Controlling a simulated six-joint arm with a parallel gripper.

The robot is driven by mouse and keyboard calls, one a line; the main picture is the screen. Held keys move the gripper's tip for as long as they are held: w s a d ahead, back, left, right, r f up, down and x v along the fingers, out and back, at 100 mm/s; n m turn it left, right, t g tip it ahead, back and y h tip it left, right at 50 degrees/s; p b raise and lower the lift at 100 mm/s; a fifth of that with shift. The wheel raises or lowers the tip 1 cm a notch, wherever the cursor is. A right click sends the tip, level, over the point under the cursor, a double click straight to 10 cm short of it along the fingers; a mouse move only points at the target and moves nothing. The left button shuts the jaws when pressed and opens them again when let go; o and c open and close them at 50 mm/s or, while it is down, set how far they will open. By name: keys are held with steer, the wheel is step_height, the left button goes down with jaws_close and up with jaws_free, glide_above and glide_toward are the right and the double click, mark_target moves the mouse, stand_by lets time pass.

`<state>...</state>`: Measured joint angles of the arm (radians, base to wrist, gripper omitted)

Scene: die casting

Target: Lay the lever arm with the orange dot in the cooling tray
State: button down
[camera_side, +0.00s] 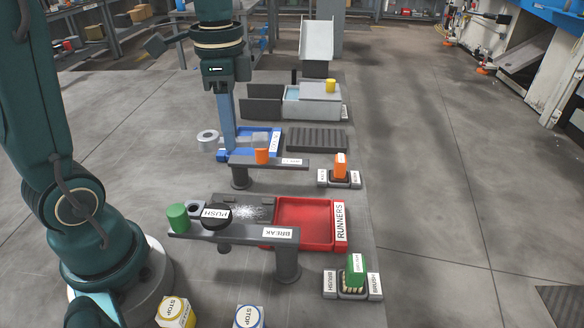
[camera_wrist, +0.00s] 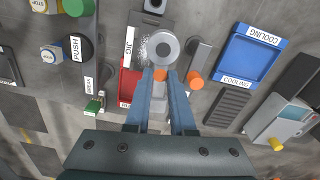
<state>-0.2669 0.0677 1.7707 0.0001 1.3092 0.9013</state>
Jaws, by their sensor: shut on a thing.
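My gripper (camera_side: 228,152) is shut on a grey lever arm with a round ring end (camera_side: 207,138). In the wrist view the fingers (camera_wrist: 160,84) close around its bar just below the ring (camera_wrist: 161,46), and an orange dot (camera_wrist: 160,74) shows between the fingertips. The lever arm is held above the work surface, with its far end partly hidden by the fingers. The blue cooling tray (camera_side: 263,130) is behind and right of the fingers in the side view. In the wrist view the tray (camera_wrist: 228,62) is to the right, apart from the lever arm.
A grey bar with an orange knob (camera_side: 262,156) stands in front of the cooling tray. The red runners tray (camera_side: 305,218) and a bar with a green knob (camera_side: 177,217) are nearer. A ribbed dark rack (camera_side: 317,140) lies right of the cooling tray.

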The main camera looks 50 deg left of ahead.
mark_target(207, 179)
steer(key=d+n, duration=0.1)
steer(key=w+d+r+n, duration=0.1)
steer(key=shift+w+n, duration=0.2)
steer(key=shift+n, duration=0.2)
steer(key=n, duration=0.2)
steer(key=shift+w+d+r+n, duration=0.1)
steer(key=shift+w+r+n, duration=0.1)
steer(key=shift+r+n, duration=0.1)
steer(key=shift+n, duration=0.9)
steer(key=shift+w+f, duration=0.1)
steer(key=shift+w, duration=0.2)
steer(key=a+f+n, duration=0.1)
steer(key=a, duration=0.1)
steer(key=a+f+n, duration=0.2)
steer(key=a, duration=0.1)
steer(key=a+f+n, duration=0.2)
steer(key=a, duration=0.1)
steer(key=shift+w, duration=0.4)
steer(key=s+a+f+n, duration=0.4)
steer(key=a, duration=0.3)
steer(key=shift+a+f, duration=0.2)
steer(key=shift+f, duration=3.55)
steer(key=shift+f, duration=0.1)
